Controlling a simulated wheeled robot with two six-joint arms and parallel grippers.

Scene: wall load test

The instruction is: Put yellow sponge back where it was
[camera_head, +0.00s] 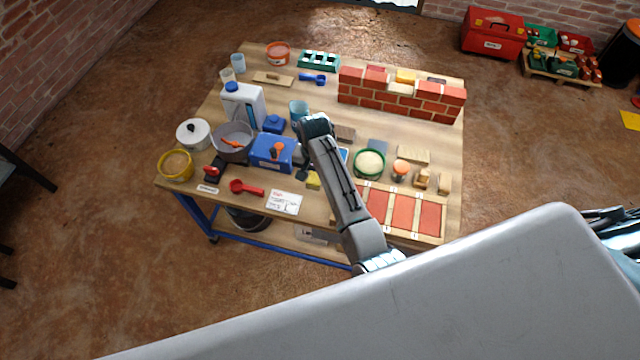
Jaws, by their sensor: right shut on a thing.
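My right arm reaches from the bottom over the table, with its wrist above the middle. My right gripper (305,178) hangs down from the wrist, partly hidden by the arm, and is shut. A small yellow sponge (313,181) shows at its fingertips, near the table's front edge and right of the blue box (272,152). The arm covers part of this area, so I cannot tell whether the sponge touches the table. Another yellow block (405,76) is on top of the brick wall (400,101). My left gripper is not in view.
The wooden table (215,108) is crowded on the left with a white jug (243,106), a grey pot (232,141) and a yellow tub (175,165). A white card (284,203), a red scoop (246,187) and a red-tiled tray (402,212) lie along the front. A green-rimmed bowl (369,163) stands right of my arm.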

